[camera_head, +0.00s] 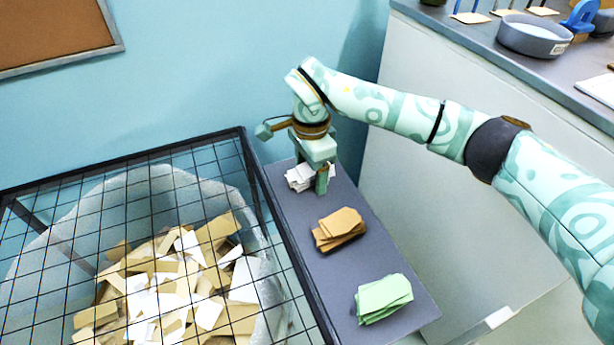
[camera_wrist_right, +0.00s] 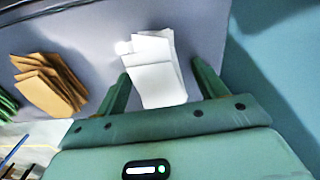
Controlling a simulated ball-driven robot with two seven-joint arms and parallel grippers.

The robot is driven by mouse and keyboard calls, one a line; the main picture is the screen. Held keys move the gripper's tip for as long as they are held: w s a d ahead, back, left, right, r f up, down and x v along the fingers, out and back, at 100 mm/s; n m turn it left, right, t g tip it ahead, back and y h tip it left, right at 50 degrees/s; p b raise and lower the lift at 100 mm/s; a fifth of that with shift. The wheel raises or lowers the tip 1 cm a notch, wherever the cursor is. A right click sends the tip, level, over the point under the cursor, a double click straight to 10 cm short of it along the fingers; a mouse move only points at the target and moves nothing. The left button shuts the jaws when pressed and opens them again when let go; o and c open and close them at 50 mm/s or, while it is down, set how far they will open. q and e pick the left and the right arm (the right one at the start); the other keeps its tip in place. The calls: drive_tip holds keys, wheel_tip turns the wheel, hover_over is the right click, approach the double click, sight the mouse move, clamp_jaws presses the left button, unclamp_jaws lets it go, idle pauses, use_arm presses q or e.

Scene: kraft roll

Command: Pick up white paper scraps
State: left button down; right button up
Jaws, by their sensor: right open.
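A small stack of white paper scraps (camera_head: 299,178) lies at the far end of a narrow grey shelf (camera_head: 352,194). My right gripper (camera_head: 322,182) is over this stack, pointing down, and partly hides it in the head view. In the right wrist view the white scraps (camera_wrist_right: 154,68) lie between the two green fingers of the right gripper (camera_wrist_right: 160,88). The fingers are open, with a gap to the paper on each side. Whether they touch the shelf cannot be told. My left gripper is in neither view.
Brown scraps (camera_head: 339,229) and green scraps (camera_head: 384,298) lie nearer on the same shelf. A black wire-mesh cage (camera_head: 247,160) at left holds a clear bag (camera_head: 262,262) of mixed brown and white scraps. A white cabinet (camera_head: 440,85) stands at right, with a grey bowl (camera_head: 535,36) on top.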

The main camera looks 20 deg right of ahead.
drive_tip(key=shift+r, duration=0.1)
drive_tip(key=c, duration=1.1)
drive_tip(key=shift+o, duration=0.2)
